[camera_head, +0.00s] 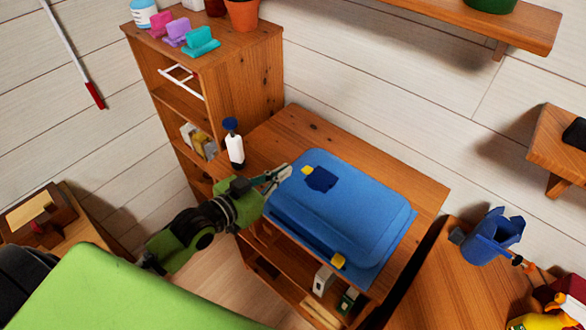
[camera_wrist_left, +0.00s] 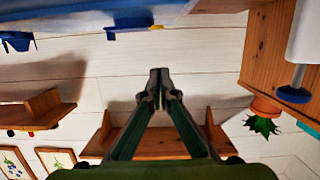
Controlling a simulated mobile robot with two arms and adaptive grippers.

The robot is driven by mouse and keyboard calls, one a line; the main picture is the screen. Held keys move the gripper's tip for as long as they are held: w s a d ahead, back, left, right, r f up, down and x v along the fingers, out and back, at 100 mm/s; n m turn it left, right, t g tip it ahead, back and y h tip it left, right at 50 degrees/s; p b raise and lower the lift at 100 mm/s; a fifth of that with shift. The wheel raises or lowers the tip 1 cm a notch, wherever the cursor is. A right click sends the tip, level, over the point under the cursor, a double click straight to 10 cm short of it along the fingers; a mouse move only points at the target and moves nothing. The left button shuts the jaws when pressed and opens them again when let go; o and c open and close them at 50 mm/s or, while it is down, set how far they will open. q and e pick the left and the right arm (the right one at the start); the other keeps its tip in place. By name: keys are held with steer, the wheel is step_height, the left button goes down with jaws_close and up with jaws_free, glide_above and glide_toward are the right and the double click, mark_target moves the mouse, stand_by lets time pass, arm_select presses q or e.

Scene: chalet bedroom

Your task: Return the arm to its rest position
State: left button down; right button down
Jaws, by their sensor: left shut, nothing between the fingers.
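My left arm, green and black, comes in from the left in the head view. Its gripper (camera_head: 277,176) is at the left edge of a blue case (camera_head: 345,215) on a wooden cabinet (camera_head: 418,182). The fingers are shut with nothing between them; I cannot tell whether they touch the case. In the left wrist view the gripper (camera_wrist_left: 158,82) also shows shut, its tips together in front of the pale plank wall. My right gripper is not in view.
A white bottle with a blue top (camera_head: 235,148) stands near the gripper on the cabinet. A taller shelf (camera_head: 245,85) rises behind. A green surface (camera_head: 115,290) lies at lower left. A blue jug (camera_head: 490,240) is on a wooden surface to the right.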

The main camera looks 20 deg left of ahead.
arm_select(q)
steer(key=s+f+n+g+y, duration=0.15)
steer(key=s+f+g, duration=0.25)
steer(key=s, duration=0.4)
steer(key=s+f+g+y, duration=0.2)
steer(key=s+f+g, duration=0.15)
steer(key=s, duration=0.45)
steer(key=s+f+g+y, duration=0.25)
steer(key=s+f, duration=0.25)
steer(key=s, duration=0.3)
steer(key=s+f+g+h+b, duration=0.1)
steer(key=s+f+b, duration=0.1)
steer(key=f, duration=1.4)
steer(key=s+f+g+b, duration=0.1)
steer(key=f+b, duration=0.2)
steer(key=f, duration=1.2)
steer(key=s+a+f+g+b, duration=0.1)
steer(key=s+a+f+b, duration=0.1)
steer(key=s+f, duration=1.4)
step_height(320, 180, down, 2)
steer(key=shift+s+a+f+b, duration=0.1)
steer(key=shift+s+a+b, duration=0.1)
steer(key=shift+b, duration=0.2)
